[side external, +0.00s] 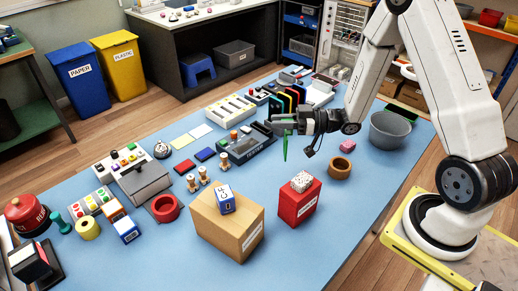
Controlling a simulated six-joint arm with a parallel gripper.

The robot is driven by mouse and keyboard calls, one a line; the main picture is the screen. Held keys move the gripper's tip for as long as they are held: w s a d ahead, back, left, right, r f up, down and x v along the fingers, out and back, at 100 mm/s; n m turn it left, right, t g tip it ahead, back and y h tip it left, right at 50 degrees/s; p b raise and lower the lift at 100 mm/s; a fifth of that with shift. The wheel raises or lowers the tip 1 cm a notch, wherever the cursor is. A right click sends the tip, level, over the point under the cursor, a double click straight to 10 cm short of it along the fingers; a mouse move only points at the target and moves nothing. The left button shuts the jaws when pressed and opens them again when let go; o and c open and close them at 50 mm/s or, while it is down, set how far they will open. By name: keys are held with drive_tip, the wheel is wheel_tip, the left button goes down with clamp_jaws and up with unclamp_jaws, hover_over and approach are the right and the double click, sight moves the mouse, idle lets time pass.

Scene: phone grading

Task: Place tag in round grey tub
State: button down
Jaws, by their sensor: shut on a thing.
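My gripper (285,125) is at the middle right of the table, pointing left and raised above the surface. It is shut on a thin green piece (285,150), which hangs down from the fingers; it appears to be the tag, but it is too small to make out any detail. The round grey tub (391,137) stands on the blue table to the right of my gripper, near the table's right edge. The tub is open at the top, and the gripper and green piece are well apart from it.
A red box (297,204) and a cardboard box (228,224) stand in front. A tester (250,146) and colored upright slots (285,102) are close to my gripper.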

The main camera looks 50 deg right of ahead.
drive_tip(key=shift+s+r, duration=0.25)
drive_tip(key=shift+s, duration=0.3)
drive_tip(key=shift+s+r, duration=0.25)
drive_tip(key=shift+s, duration=0.3)
drive_tip(key=shift+w+d+h, duration=0.25)
drive_tip(key=shift+d+h, duration=0.05)
drive_tip(key=w+d+m+t+h, duration=0.2)
drive_tip(key=d+m+h, duration=0.6)
drive_tip(key=d, duration=0.4)
drive_tip(key=w+d+m+t+h, duration=0.2)
drive_tip(key=d+m+h, duration=0.3)
drive_tip(key=d+h, duration=0.6)
drive_tip(key=s+d+f+m+g+h, duration=0.2)
drive_tip(key=s+d+m+g+h, duration=0.9)
drive_tip(key=s+d+m+g, duration=0.3)
drive_tip(key=shift+s+d+f+g, duration=0.15)
drive_tip(key=shift+s+d+g, duration=1.25)
drive_tip(key=shift+s+d, duration=0.75)
